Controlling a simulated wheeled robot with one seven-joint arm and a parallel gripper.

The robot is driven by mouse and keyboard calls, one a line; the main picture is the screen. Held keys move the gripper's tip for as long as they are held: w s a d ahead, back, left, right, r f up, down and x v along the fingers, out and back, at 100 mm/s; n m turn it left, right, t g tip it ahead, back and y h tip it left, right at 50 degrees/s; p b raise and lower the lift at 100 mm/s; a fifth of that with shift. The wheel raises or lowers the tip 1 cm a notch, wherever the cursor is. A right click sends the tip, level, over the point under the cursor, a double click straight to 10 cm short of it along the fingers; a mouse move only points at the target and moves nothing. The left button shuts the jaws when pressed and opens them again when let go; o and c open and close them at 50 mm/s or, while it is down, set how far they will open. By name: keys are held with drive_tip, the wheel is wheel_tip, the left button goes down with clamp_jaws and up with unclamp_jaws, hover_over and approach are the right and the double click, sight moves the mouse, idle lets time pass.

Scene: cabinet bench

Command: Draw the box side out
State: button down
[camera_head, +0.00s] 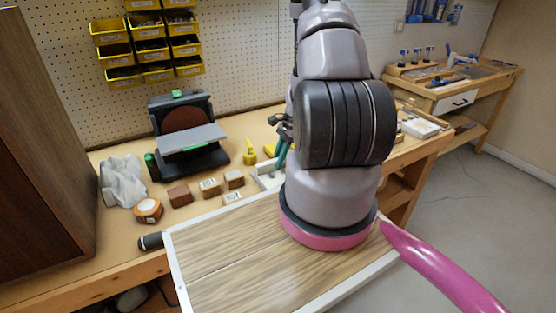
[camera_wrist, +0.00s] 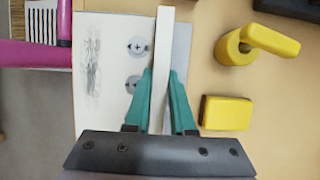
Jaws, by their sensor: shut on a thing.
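The box side is a thin pale upright strip (camera_wrist: 161,60) running between my gripper's teal fingers (camera_wrist: 160,100) in the wrist view. My gripper is shut on it, one finger on each face. To its left is a flat white face (camera_wrist: 103,75) with a dark smudge and two round grey marks, one a plus. A grey strip (camera_wrist: 181,45) lies just right of the held side. In the head view the teal fingers (camera_head: 282,153) show beside my arm, above a small white box (camera_head: 268,176). My arm hides much of that area.
Yellow objects (camera_wrist: 225,112) sit close right of the gripper in the wrist view. A disc sander (camera_head: 187,135), small blocks (camera_head: 179,195) and a tape roll (camera_head: 148,210) stand left on the bench. A wood-grained, white-rimmed panel (camera_head: 225,262) fills the foreground.

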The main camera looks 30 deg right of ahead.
drive_tip(key=shift+w, duration=0.1)
idle(0.7)
drive_tip(key=shift+w, duration=1.3)
drive_tip(key=c, duration=0.8)
unclamp_jaws()
drive_tip(key=shift+o, duration=0.2)
drive_tip(key=v, duration=1.1)
